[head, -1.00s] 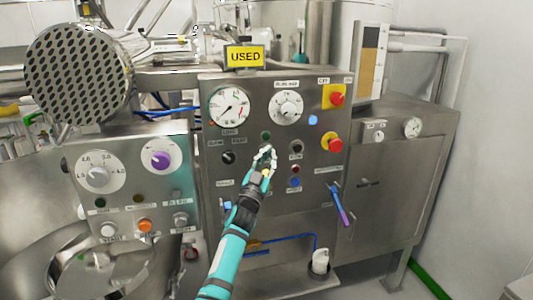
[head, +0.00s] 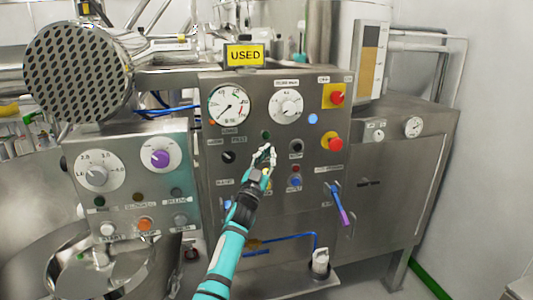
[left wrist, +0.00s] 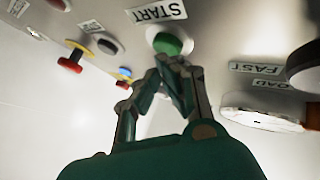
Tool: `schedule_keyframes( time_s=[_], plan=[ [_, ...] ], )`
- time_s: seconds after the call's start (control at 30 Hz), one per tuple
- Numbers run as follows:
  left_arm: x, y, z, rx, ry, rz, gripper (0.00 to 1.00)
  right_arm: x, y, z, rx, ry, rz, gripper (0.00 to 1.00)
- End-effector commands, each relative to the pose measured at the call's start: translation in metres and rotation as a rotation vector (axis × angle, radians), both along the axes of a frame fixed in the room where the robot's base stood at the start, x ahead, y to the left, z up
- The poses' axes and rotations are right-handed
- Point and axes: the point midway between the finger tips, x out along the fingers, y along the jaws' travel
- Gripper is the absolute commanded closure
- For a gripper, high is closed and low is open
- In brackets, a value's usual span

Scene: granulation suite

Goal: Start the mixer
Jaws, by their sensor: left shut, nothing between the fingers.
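The mixer's steel control panel (head: 310,175) fills the middle of the head view. A green button (left wrist: 168,43) with a START label (left wrist: 157,11) shows at the top middle of the left wrist view; in the head view a dark green button (head: 266,134) shows just above my fingertips. My left gripper (head: 268,150) is shut and empty, in front of the panel. In the left wrist view its fingertips (left wrist: 174,62) overlap the lower edge of the green button; I cannot tell whether they touch it. My right gripper is not in view.
A red emergency knob (head: 334,142) and a red knob on yellow (head: 337,98) are on the panel's right. A purple-handled lever (head: 342,204) sticks out lower right. A black knob (head: 228,157) sits left of my gripper. A yellow USED sign (head: 245,56) stands on top.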

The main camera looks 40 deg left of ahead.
Motion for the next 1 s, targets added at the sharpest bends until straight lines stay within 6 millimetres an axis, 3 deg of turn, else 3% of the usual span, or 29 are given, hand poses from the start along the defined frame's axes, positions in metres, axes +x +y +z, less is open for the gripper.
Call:
schedule_keyframes(
  time_s=[1.0],
  plan=[
    [0.0054,0.0062,0.0002,0.001,-0.001,0.000,1.00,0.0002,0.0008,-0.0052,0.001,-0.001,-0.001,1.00]
  ],
)
